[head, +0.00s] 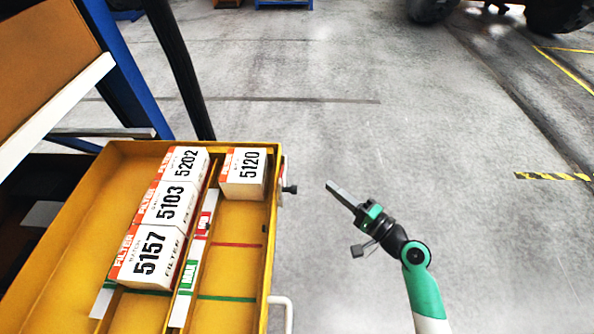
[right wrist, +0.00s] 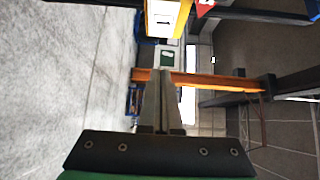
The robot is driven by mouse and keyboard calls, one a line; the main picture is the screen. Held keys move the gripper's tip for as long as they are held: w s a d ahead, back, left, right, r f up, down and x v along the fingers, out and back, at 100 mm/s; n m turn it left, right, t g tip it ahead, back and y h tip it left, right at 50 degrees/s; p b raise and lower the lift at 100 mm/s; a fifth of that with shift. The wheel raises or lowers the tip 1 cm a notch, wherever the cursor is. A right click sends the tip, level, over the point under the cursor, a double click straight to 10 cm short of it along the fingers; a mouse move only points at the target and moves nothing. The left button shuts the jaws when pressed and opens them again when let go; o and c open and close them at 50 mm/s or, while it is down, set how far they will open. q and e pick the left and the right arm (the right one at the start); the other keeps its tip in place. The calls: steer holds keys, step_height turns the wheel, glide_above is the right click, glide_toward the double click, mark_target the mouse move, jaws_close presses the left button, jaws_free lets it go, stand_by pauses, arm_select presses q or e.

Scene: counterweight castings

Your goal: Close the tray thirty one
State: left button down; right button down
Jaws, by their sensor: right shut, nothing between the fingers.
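A yellow tray (head: 262,270) is pulled out of a rack at the left of the head view. It holds several white and orange filter boxes, marked 5202 (head: 187,162), 5103 (head: 165,203), 5157 (head: 148,257) and 5120 (head: 243,172). A white handle (head: 284,310) and a dark knob (head: 290,189) are on the tray's right-hand front side. No number thirty one is readable. My right gripper (head: 335,188) is shut and empty, to the right of the tray and apart from it. Its fingers also show in the right wrist view (right wrist: 160,90). My left gripper is not in view.
The rack has a blue post (head: 125,72) and a black post (head: 181,70) beyond the tray. Grey floor (head: 400,120) lies open to the right. A vehicle with dark tyres (head: 432,8) stands far off at the top right.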

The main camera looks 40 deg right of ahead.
steer(key=w+a, duration=0.2)
steer(key=w, duration=0.9)
steer(key=shift+a, duration=0.2)
steer(key=shift+w, duration=0.15)
